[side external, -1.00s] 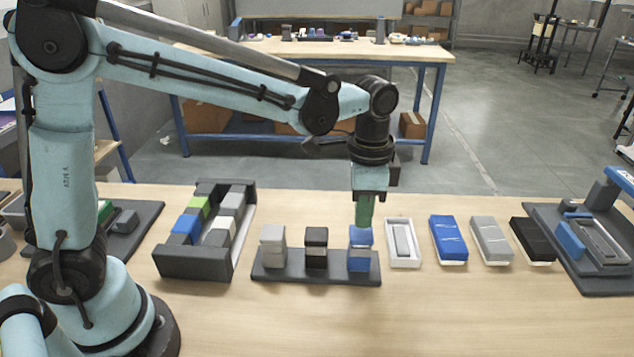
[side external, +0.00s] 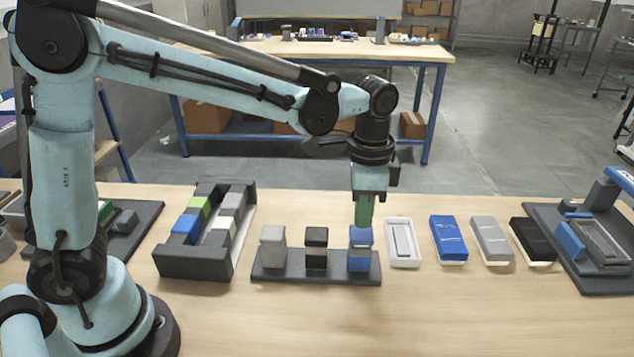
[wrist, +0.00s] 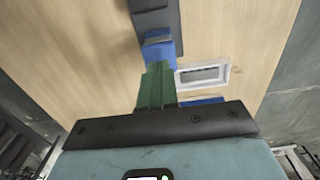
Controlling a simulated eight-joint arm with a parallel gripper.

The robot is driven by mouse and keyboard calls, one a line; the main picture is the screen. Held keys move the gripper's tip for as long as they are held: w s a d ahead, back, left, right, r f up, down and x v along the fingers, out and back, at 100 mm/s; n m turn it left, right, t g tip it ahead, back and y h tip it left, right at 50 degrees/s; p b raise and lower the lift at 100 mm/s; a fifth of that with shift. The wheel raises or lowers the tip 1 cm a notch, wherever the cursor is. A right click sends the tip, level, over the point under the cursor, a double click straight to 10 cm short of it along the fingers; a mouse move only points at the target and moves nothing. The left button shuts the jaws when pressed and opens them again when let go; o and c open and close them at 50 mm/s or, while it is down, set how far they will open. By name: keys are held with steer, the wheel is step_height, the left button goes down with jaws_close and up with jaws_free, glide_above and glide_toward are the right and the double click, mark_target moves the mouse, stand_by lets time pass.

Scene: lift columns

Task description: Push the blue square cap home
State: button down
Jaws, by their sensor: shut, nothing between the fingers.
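The blue square cap (side external: 360,237) sits on top of the blue column (side external: 359,262) at the right end of a dark base strip (side external: 300,275). My gripper (side external: 364,222), with green fingers, points straight down with its fingers shut and empty. Its fingertips are at the top of the blue cap and appear to touch it. In the wrist view my gripper (wrist: 157,88) reaches toward the blue cap (wrist: 158,50), partly hiding it. Whether a gap is left between cap and column is too small to tell.
A grey column (side external: 272,247) and a black-topped column (side external: 316,247) share the strip. A dark rack of blocks (side external: 195,262) stands left. A white tray (side external: 403,260) is close right, then blue (side external: 448,240), grey (side external: 491,240) and black boxes (side external: 538,240). The front table is clear.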

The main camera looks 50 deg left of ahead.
mark_target(362, 232)
steer(key=shift+f, duration=0.15)
steer(key=shift+f, duration=0.35)
steer(key=shift+f, duration=0.4)
stand_by(0.6)
steer(key=shift+r, duration=0.1)
stand_by(0.5)
step_height(362, 232, up, 8)
steer(key=shift+r, duration=0.2)
stand_by(0.7)
steer(key=s+a+f+n+t, duration=0.1)
steer(key=s+a+n+t, duration=0.1)
steer(key=s+a+n, duration=0.1)
steer(key=s+a+f+n+t, duration=0.1)
steer(key=s+a+n+t, duration=0.1)
steer(key=s+a+n, duration=0.1)
steer(key=s+a+f+n+t, duration=0.2)
steer(key=s+a+t, duration=0.1)
steer(key=s+a, duration=0.1)
steer(key=shift+a+n, duration=0.4)
steer(key=shift+a, duration=0.25)
stand_by(0.6)
